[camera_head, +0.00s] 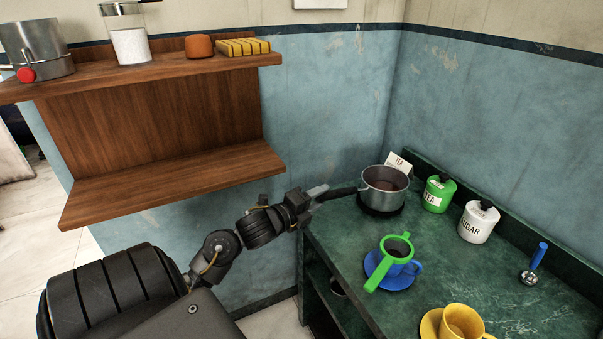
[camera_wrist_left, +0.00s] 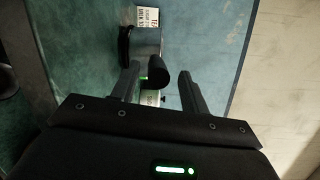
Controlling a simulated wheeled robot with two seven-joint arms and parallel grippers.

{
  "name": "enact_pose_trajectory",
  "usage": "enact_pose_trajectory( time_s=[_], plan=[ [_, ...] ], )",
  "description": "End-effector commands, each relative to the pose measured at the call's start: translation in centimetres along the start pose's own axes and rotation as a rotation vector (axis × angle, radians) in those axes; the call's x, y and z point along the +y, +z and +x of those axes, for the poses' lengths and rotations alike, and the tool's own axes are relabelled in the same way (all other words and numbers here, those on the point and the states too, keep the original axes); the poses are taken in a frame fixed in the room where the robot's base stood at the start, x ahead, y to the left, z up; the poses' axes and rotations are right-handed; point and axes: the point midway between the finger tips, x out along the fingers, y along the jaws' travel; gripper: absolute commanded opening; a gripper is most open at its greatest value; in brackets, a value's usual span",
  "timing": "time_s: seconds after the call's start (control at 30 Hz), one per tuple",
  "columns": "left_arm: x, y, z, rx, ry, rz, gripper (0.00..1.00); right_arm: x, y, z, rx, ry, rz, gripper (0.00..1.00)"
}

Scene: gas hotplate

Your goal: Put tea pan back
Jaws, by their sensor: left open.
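The tea pan (camera_head: 385,190), a small metal pot with brown contents, stands upright at the back left corner of the green counter, on a dark base. Its dark handle (camera_head: 340,193) points left. My left gripper (camera_head: 322,192) is at the handle's end, with its fingers open. In the left wrist view the handle's end (camera_wrist_left: 163,76) shows between the spread fingers (camera_wrist_left: 160,82), with the metal pan (camera_wrist_left: 148,42) beyond. I cannot tell whether a finger touches the handle. My right gripper is out of view.
Beside the pan stand a green tea jar (camera_head: 438,193) and a white sugar jar (camera_head: 479,221). Nearer are a blue cup with a green strainer (camera_head: 397,247) and a yellow cup (camera_head: 462,322). A wooden shelf (camera_head: 180,182) at left has a clear lower board.

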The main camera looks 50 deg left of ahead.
Motion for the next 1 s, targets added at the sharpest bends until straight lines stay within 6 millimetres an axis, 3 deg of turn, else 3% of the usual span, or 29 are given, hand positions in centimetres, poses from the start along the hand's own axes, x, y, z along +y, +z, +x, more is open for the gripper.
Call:
enact_pose_trajectory(
  time_s=[0.23,0.5,0.7,1.0],
  plan=[
    [-0.1,0.0,-5.0,0.001,0.004,0.001,0.45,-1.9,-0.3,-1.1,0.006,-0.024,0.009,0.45],
    [0.0,0.0,-9.7,0.0,0.003,0.0,0.45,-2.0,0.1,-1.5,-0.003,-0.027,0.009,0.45],
    [0.0,0.1,-11.1,-0.001,0.001,0.0,0.45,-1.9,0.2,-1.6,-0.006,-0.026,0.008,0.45],
    [0.0,0.0,-11.2,0.0,0.0,0.0,0.45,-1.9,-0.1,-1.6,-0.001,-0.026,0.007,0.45]
  ],
)
